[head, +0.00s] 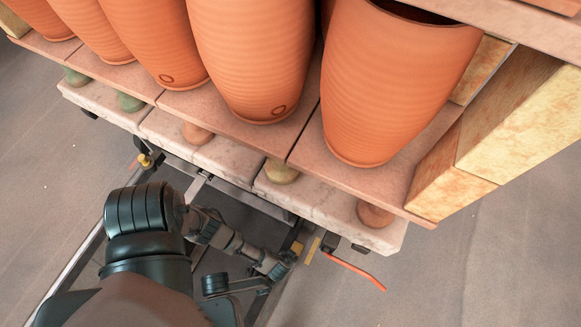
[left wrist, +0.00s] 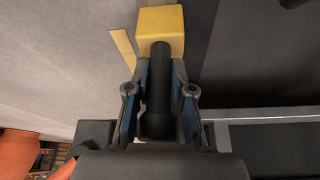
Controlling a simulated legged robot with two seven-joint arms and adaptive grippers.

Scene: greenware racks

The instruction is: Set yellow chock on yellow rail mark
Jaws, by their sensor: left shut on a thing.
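The yellow chock (head: 297,247) is a small block with a dark round handle (left wrist: 160,85). My left gripper (head: 283,262) is shut on that handle. In the left wrist view the chock (left wrist: 161,22) sits beyond the fingertips (left wrist: 160,95), and its underside is hidden. The yellow rail mark (head: 312,251) is a thin strip just right of the chock in the head view. In the left wrist view the mark (left wrist: 122,48) lies left of the chock, partly beside it. I cannot tell whether the chock touches the surface below. My right gripper is not in view.
A kiln car deck (head: 225,158) carries large terracotta pots (head: 385,85) just above my arm. An orange bar (head: 357,271) sticks out right of the mark. Metal rails (head: 72,268) run below the car. The grey floor at right (head: 500,270) is clear.

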